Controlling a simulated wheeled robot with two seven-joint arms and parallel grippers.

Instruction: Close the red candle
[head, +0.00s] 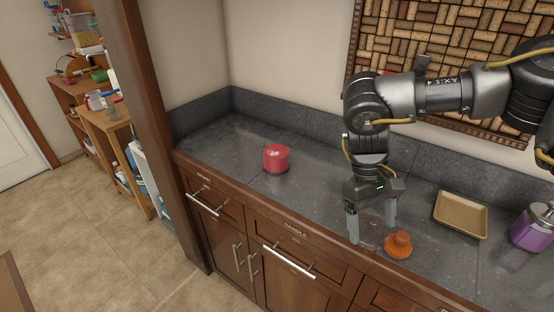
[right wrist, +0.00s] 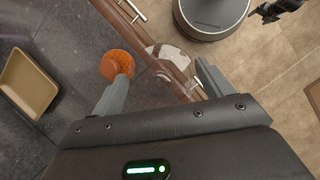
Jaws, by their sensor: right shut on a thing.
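The red candle (head: 276,159) stands on the dark stone counter in the head view, left of my right arm. It is a short red cylinder; its top looks uncovered, though small detail is hard to tell. My right gripper (head: 372,226) points down over the counter's front part, right of the candle. Its fingers are shut on a clear glass piece that looks like a lid (right wrist: 168,55), seen between the fingertips in the right wrist view. In the head view the clear piece is faint. The candle does not show in the right wrist view.
An orange ribbed object (head: 398,246) sits close beside the right gripper's fingers; it also shows in the right wrist view (right wrist: 116,65). A tan tray (head: 461,214) and a purple jar (head: 530,229) stand farther right. The counter (head: 318,190) between candle and gripper is clear.

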